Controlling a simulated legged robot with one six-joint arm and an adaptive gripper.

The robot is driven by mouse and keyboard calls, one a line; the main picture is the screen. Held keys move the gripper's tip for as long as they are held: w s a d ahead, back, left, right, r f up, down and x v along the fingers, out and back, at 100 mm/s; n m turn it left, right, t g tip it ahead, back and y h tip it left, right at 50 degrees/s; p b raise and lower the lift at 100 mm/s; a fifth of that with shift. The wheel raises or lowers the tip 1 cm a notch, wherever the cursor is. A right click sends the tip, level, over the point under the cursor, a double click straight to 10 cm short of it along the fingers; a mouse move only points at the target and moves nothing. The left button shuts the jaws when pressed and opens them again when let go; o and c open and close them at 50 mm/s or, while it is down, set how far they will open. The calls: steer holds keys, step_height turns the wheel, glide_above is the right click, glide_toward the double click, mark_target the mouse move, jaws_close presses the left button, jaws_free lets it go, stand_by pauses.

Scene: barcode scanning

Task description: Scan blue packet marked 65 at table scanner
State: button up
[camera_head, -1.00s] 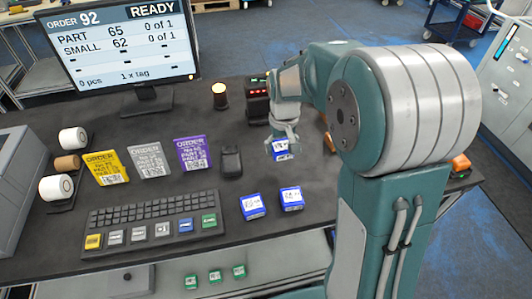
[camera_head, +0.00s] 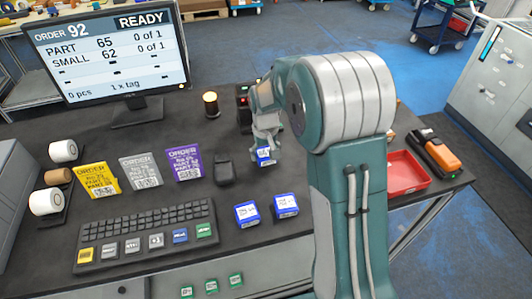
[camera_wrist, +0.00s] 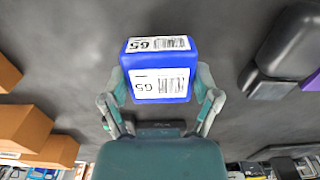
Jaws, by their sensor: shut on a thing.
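My gripper (camera_wrist: 160,88) is shut on a blue packet (camera_wrist: 125,62). The packet has white labels with a barcode and the number 65, which reads upside down in the wrist view. In the head view the held packet (camera_head: 265,156) hangs below my gripper (camera_head: 265,146), over the table in front of the scanner. The table scanner (camera_head: 243,98) is a dark upright device with a red light, partly hidden by my arm. The monitor (camera_head: 110,50) reads order 92, READY, part 65 0 of 1 and small 62 0 of 1.
Two blue packets (camera_head: 246,214) (camera_head: 286,205) lie right of the keyboard (camera_head: 145,235). A black device (camera_head: 224,170) and yellow, grey and purple order cards (camera_head: 183,164) lie left of my gripper. A red tray (camera_head: 405,172) and an orange handheld scanner (camera_head: 440,153) are at right. Brown boxes (camera_wrist: 28,125) show in the wrist view.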

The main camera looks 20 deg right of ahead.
steer(key=shift+a, duration=0.15)
steer(key=shift+s+r, duration=0.25)
steer(key=shift+r, duration=0.05)
steer(key=s+r, duration=0.9)
steer(key=s, duration=0.3)
steer(key=shift+s+r, duration=0.25)
steer(key=shift+s, duration=0.05)
